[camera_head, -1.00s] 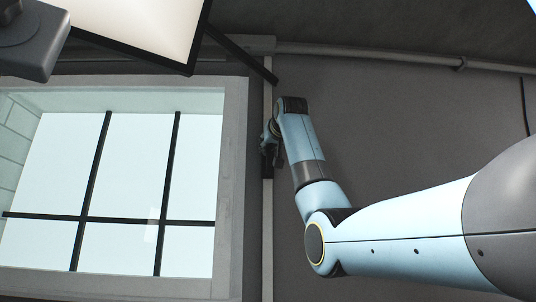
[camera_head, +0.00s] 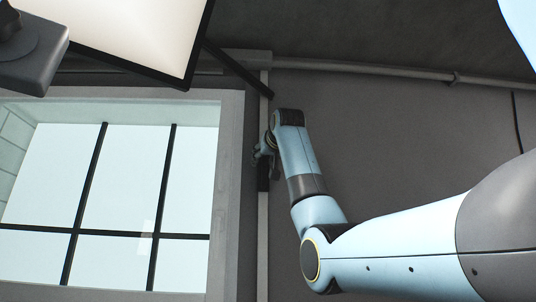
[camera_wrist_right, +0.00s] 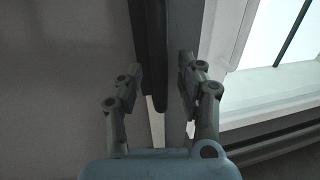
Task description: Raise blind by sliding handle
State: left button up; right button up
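The handle (camera_head: 263,180) is a dark upright bar on a pale vertical rail (camera_head: 263,240) just right of the window. In the right wrist view the handle (camera_wrist_right: 150,50) runs down from the top edge between my fingers. My right gripper (camera_head: 261,155) is at the handle's upper part in the head view. In the wrist view my right gripper (camera_wrist_right: 161,72) has its fingers apart on either side of the handle. A gap shows between the handle and the right-hand finger; the left-hand finger is close to it, contact unclear. My left gripper is not in view. No blind is visible over the glass.
The window (camera_head: 110,190) has a grey frame and dark bars. A pale dark-edged panel (camera_head: 130,30) and a dark grey block (camera_head: 30,50) are at the upper left. A pipe (camera_head: 400,75) crosses the wall above. The wall right of the rail is bare.

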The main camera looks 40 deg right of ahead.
jog(key=v, duration=1.1)
jog(key=shift+s, duration=0.2)
